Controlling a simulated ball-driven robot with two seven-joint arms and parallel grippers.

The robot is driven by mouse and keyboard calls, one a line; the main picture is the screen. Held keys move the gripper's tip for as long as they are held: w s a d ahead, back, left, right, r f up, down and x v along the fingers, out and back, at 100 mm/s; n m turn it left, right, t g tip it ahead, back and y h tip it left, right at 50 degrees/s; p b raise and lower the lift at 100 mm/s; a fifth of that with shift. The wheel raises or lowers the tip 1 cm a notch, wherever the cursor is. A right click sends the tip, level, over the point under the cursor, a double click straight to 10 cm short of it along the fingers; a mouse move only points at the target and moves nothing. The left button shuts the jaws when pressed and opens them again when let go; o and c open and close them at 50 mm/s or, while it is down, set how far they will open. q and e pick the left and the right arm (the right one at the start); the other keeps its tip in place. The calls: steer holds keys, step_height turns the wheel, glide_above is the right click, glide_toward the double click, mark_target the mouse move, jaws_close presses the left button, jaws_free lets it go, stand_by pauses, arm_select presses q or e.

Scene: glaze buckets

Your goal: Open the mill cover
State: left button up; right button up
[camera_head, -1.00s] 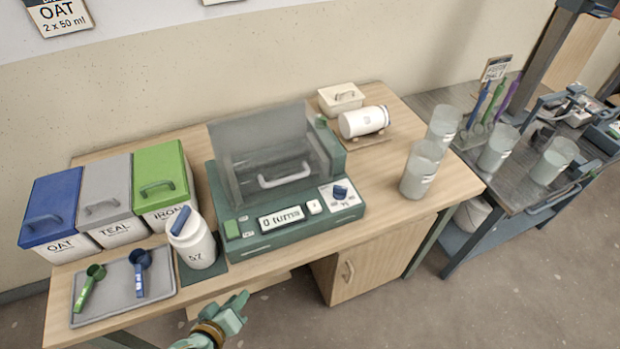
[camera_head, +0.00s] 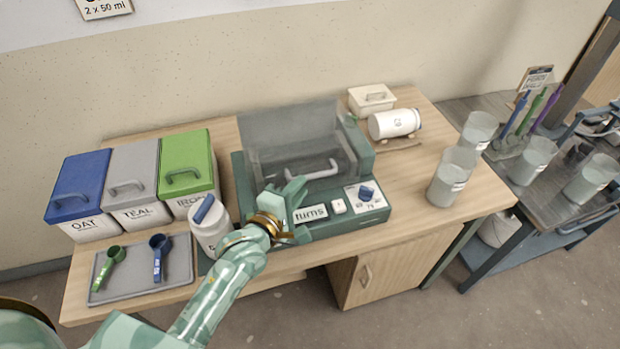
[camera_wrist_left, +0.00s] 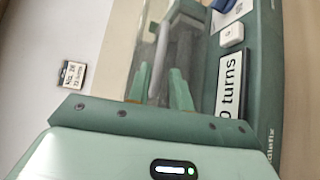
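The mill (camera_head: 345,210) is a green machine on the wooden table, with a display and a blue knob on its front panel. Its smoky see-through cover (camera_head: 290,135) is down, with a pale bar handle (camera_head: 312,171) low on its front. The handle also shows in the left wrist view (camera_wrist_left: 161,48). My left gripper (camera_head: 293,205) is in front of the mill, just below the handle, hiding part of the display. In the left wrist view its two green fingers (camera_wrist_left: 160,92) are apart, with the handle beyond and between them; I see no grip on it. My right gripper is not in view.
A white jar (camera_head: 210,235) stands close left of my left forearm. A tray (camera_head: 125,287) with two scoops and blue, grey and green bins (camera_head: 185,170) are further left. A lying jar (camera_head: 394,123) and clear beakers (camera_head: 447,185) are to the right.

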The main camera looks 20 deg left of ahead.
mark_target(309, 175)
arm_select(q)
steer(key=b+x, duration=0.1)
steer(key=x, duration=0.4)
steer(key=shift+w, duration=0.2)
steer(key=shift+c, duration=0.3)
